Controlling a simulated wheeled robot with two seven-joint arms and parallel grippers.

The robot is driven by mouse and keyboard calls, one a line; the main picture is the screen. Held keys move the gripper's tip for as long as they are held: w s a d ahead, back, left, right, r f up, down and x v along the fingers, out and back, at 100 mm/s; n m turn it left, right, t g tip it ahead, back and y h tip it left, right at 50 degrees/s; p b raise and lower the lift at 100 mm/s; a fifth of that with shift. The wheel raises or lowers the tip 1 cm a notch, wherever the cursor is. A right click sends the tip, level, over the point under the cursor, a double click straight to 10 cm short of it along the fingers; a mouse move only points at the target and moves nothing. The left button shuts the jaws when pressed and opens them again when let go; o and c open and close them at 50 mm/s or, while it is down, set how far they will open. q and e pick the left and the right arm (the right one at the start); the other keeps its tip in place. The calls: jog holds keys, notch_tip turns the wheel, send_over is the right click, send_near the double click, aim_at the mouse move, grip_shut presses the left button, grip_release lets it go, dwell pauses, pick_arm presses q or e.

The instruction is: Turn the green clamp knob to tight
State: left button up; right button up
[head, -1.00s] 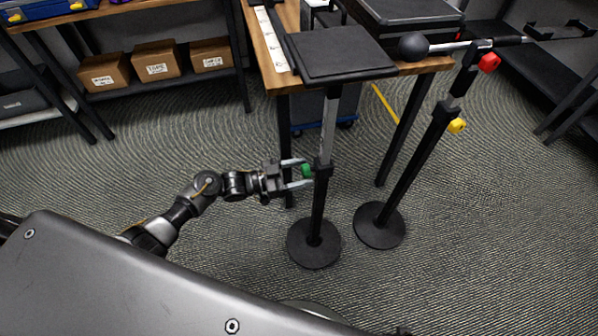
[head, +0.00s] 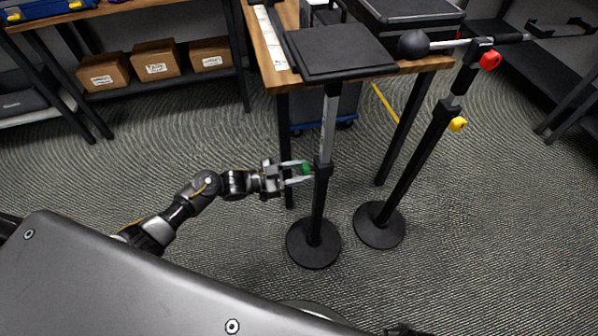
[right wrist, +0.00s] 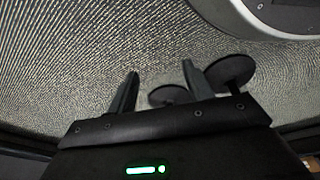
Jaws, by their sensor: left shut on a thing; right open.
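The green clamp knob (head: 306,169) sits on the left side of the black collar of a stand (head: 318,205) with a flat black top plate (head: 341,51). My left gripper (head: 297,172) comes in from the left, its two pale fingers above and below the knob, shut on it. The fingers partly cover the knob, and I cannot read whether it is tight. In the right wrist view, my right gripper (right wrist: 158,88) has its two fingers apart with nothing between them.
A second stand (head: 412,165) with a red knob (head: 490,60), a yellow knob (head: 457,124) and a black ball (head: 413,44) stands to the right. A wooden table (head: 268,57) is behind. Cardboard boxes (head: 156,60) sit on a shelf at left. The floor at left is clear.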

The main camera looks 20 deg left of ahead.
notch_tip(320, 180, up, 17)
jog(key=w+t+b, duration=0.1)
jog(key=b, duration=0.7)
pick_arm(q)
jog(key=shift+m+b, duration=1.4)
jog(key=shift+m, duration=8.1)
pick_arm(e)
jog(key=w+a+r+n+t+y, duration=0.1)
jog(key=w+a+r+t+y, duration=0.2)
jog(key=w+a+r+t, duration=0.2)
jog(key=shift+w+a+r+n+t, duration=0.35)
jog(key=shift+w+a+t, duration=0.8)
jog(key=shift+w, duration=1.15)
pick_arm(q)
jog(key=o, duration=1)
jog(key=shift+r, duration=0.1)
jog(key=shift+a, duration=0.1)
jog(key=v, duration=1)
jog(key=shift+s+a, duration=0.2)
jog(key=shift+a, duration=0.1)
pick_arm(e)
jog(key=shift+s+d+f+g, duration=0.45)
jog(key=shift+d+f+g, duration=0.05)
jog(key=shift+f+g, duration=0.05)
